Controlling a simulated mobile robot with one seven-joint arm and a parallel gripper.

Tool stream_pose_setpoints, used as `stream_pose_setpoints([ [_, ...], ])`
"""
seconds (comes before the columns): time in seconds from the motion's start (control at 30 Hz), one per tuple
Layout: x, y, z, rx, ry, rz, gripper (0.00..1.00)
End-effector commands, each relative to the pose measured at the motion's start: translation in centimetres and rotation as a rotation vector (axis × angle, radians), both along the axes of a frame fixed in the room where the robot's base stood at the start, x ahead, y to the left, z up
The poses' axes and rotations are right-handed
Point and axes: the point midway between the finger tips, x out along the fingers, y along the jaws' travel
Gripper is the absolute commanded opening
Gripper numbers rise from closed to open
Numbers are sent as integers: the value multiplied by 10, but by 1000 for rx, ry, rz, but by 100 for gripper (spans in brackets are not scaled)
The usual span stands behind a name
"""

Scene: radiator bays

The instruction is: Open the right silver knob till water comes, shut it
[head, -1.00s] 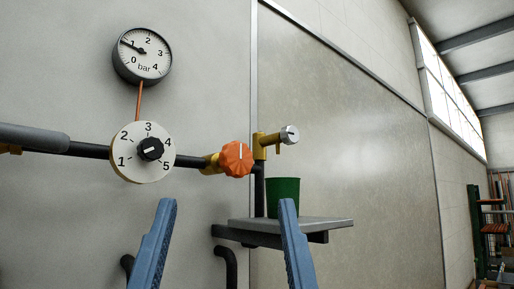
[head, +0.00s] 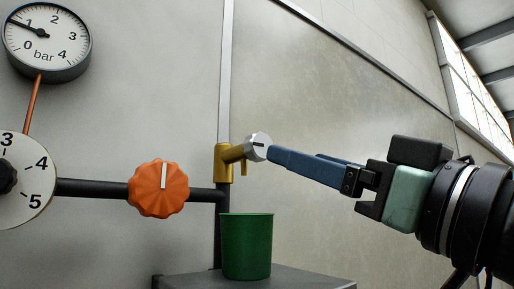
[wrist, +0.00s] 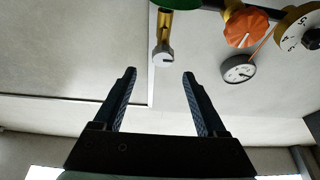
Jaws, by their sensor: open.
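The silver knob (head: 258,147) sits on the end of a brass tap (head: 223,163), its dark mark lying roughly level. No stream shows below the small spout. My gripper (head: 284,155) comes in from the right with its blue fingers pointing at the knob; the near fingertip looks close to or beside it. In the wrist view my gripper (wrist: 160,73) is open and empty, and the knob (wrist: 165,58) lies ahead of the gap, just beyond the tips. Contact cannot be told. A green cup (head: 246,247) stands upright below the tap.
The cup stands on a grey shelf (head: 300,279). An orange knob (head: 158,189) is on the dark pipe to the left. A numbered dial (head: 30,180) and a bar gauge (head: 46,40), needle near 1, are further left. The wall right of the tap is bare.

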Motion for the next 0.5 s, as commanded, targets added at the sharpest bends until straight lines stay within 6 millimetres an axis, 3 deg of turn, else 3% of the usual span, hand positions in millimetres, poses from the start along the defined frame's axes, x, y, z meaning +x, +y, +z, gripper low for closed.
stream_pose_setpoints([
  [0.17,17,14,13,0,3,6,74],
  [0.5,70,52,41,3,3,4,74],
])
